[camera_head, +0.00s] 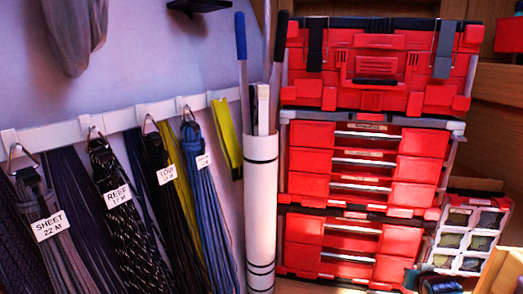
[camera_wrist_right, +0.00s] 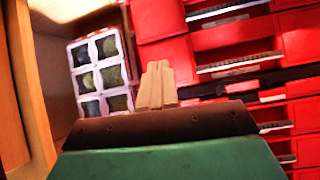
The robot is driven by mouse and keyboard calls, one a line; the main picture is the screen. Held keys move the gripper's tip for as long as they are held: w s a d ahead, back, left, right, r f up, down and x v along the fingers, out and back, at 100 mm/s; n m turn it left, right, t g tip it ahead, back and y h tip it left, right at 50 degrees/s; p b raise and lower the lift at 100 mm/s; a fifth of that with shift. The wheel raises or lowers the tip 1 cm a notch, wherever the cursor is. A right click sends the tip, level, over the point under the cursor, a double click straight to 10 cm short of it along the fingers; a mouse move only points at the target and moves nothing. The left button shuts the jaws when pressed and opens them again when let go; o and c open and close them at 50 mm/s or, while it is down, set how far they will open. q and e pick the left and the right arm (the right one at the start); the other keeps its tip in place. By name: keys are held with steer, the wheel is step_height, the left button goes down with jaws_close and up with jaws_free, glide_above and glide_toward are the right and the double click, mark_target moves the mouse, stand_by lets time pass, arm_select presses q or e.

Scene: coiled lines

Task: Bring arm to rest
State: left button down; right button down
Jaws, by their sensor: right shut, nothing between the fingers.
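My right gripper (camera_wrist_right: 157,85) shows in the right wrist view, its two pale fingers pressed together with nothing between them. Behind the fingers are a dark brown plate and a green body, which look like part of my own gripper. The fingertips point toward the red drawer stack (camera_wrist_right: 235,50), with a white-framed compartment box (camera_wrist_right: 102,75) to their left. I cannot tell how far away these are.
Coiled lines with tags hang from hooks on a white rail (camera_head: 66,133) at the left. A white tube (camera_head: 261,210) holding poles stands beside the stacked red toolboxes (camera_head: 365,160). The compartment box (camera_head: 468,240) stands at lower right, near wooden shelving (camera_head: 498,84).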

steer(key=s+a+f+n+t+y, duration=0.15)
steer(key=s+a+f+n, duration=0.25)
steer(key=s+a, duration=0.4)
steer(key=s+a+f+n+y, duration=0.2)
steer(key=s+a+f+n, duration=0.1)
steer(key=s+a, duration=0.4)
steer(key=s+a+r+y, duration=0.1)
steer(key=s+a+r, duration=0.1)
steer(key=s+a, duration=0.3)
steer(key=s+a+r, duration=0.1)
steer(key=s+a, duration=0.4)
steer(key=s, duration=0.7)
steer(key=shift+s+a+r+g+y, duration=0.15)
steer(key=shift+a+r+g+y, duration=0.05)
steer(key=shift+r+g+y, duration=0.15)
